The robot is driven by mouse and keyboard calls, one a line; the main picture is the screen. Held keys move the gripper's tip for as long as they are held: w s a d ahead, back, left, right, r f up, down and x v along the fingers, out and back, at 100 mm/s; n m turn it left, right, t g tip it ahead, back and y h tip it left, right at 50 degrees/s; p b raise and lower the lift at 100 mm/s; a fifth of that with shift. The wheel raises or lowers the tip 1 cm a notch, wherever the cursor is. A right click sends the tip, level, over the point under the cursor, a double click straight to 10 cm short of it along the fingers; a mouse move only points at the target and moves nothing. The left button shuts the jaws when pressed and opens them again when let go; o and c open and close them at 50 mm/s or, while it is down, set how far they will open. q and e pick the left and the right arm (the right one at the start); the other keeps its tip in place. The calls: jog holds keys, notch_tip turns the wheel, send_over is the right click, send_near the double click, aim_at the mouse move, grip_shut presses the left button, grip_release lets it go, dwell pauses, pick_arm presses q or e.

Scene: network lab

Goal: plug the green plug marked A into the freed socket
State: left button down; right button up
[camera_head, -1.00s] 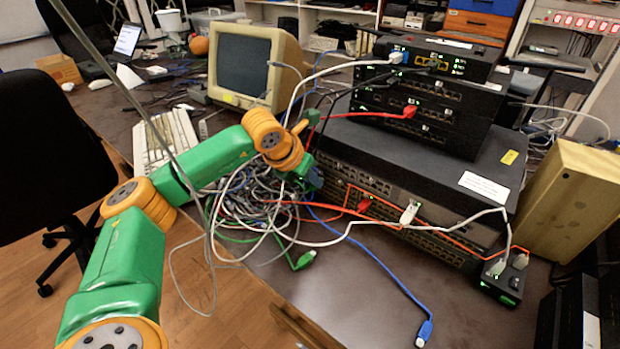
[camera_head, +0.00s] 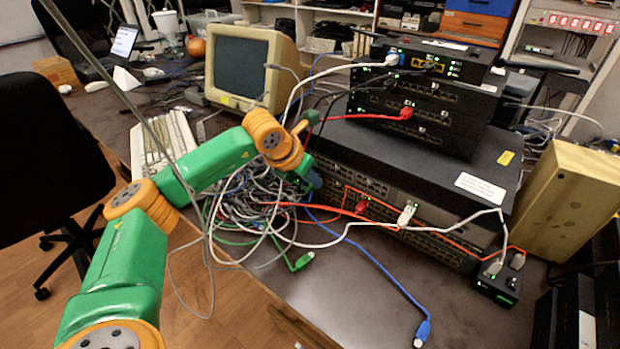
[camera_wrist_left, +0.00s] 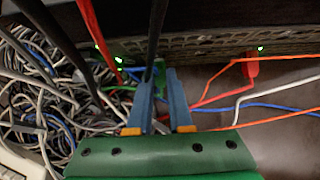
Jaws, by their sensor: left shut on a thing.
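A green plug (camera_head: 303,261) on a green cable lies on the dark table in front of the cable heap; its marking is too small to read. My left gripper (camera_head: 314,180) is at the left end of the wide switch's (camera_head: 400,204) front, mostly hidden behind my wrist in the head view. A dark cable runs up past the fingertips. I cannot pick out the freed socket. My right gripper is not in view.
A tangled cable heap (camera_head: 240,203) lies left of the switch. A red plug (camera_wrist_left: 250,66) sits in the switch front. A blue plug (camera_head: 422,333) lies near the front edge. Smaller boxes (camera_head: 425,95) are stacked on the switch. The table's front middle is mostly clear.

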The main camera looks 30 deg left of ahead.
pick_arm(q)
jog(key=shift+w, duration=0.2)
jog(key=c, duration=0.8)
grip_release()
jog(key=shift+o, duration=0.2)
jog(key=v, duration=0.7)
jog(key=shift+r, duration=0.1)
